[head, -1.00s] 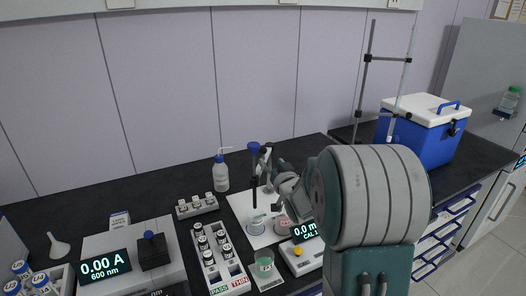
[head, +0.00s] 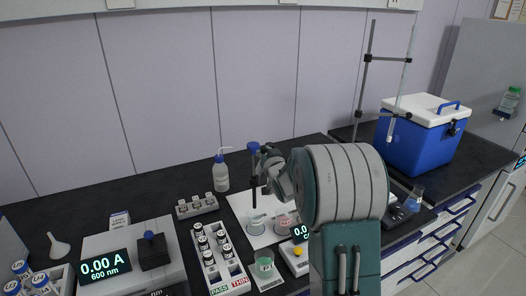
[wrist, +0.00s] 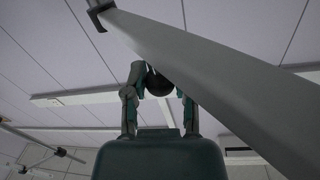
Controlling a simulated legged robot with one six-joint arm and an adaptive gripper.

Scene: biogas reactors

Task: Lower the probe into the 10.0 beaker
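The probe (head: 254,180) is a dark upright rod with a blue top. In the head view its lower end is just above a clear beaker (head: 257,222) with pale bluish contents. A pink beaker (head: 284,221) stands to its right and a green one (head: 264,265) stands in front. Their labels are too small to read, so I cannot tell which is 10.0. My gripper (head: 263,158) is at the probe's upper part. In the wrist view its two fingers (wrist: 158,92) close around a dark round part, seemingly the probe.
A meter (head: 299,255) with a yellow button stands right of the green beaker, partly hidden by my arm. A vial rack (head: 219,260), a white wash bottle (head: 220,174) and a photometer (head: 105,268) are to the left. A blue cooler (head: 418,145) stands at right.

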